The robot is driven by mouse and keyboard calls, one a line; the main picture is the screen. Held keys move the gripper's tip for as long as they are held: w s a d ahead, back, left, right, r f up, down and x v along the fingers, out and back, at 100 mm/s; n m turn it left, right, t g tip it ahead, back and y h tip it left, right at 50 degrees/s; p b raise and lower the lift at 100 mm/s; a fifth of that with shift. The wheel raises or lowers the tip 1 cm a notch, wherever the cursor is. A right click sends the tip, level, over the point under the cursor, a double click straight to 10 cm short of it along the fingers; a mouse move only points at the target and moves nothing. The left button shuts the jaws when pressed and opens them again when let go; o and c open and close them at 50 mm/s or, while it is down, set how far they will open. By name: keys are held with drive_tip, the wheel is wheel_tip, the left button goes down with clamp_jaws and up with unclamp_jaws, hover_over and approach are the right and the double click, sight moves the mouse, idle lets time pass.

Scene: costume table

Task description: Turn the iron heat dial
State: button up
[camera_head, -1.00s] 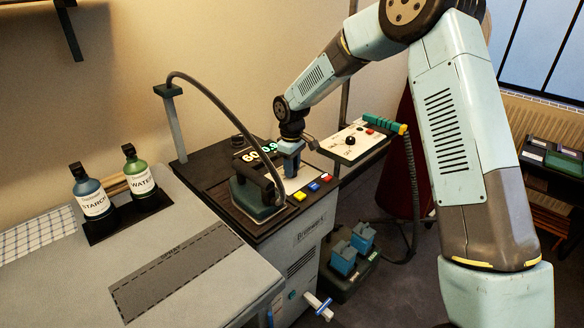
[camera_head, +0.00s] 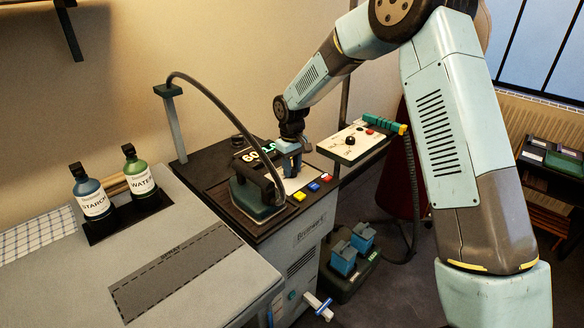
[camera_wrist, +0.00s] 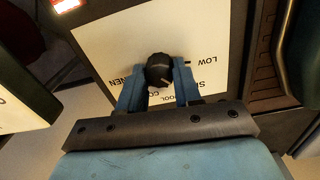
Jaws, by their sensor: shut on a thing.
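The iron heat dial (camera_wrist: 159,70) is a small dark round knob with a pale pointer line, on a white panel (camera_wrist: 180,27) with printed words such as LOW. My gripper (camera_wrist: 159,82) is shut on the dial, one blue finger on each side of it. In the head view my gripper (camera_head: 290,160) points down at the panel on the steam station (camera_head: 312,228), behind the iron. There the dial is hidden by my gripper. A lit display beside it is partly covered by my gripper.
The iron (camera_head: 258,195) with its hose stands just left of my gripper. Yellow, blue and red buttons (camera_head: 313,187) lie in front. A second white control panel (camera_head: 350,143) is to the right. Starch (camera_head: 93,203) and water (camera_head: 140,180) bottles stand on the left of the board.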

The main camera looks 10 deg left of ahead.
drive_tip(key=o, duration=1)
drive_tip(key=shift+o, duration=0.2)
wheel_tip(320, 180, up, 14)
drive_tip(key=shift+f, duration=0.15)
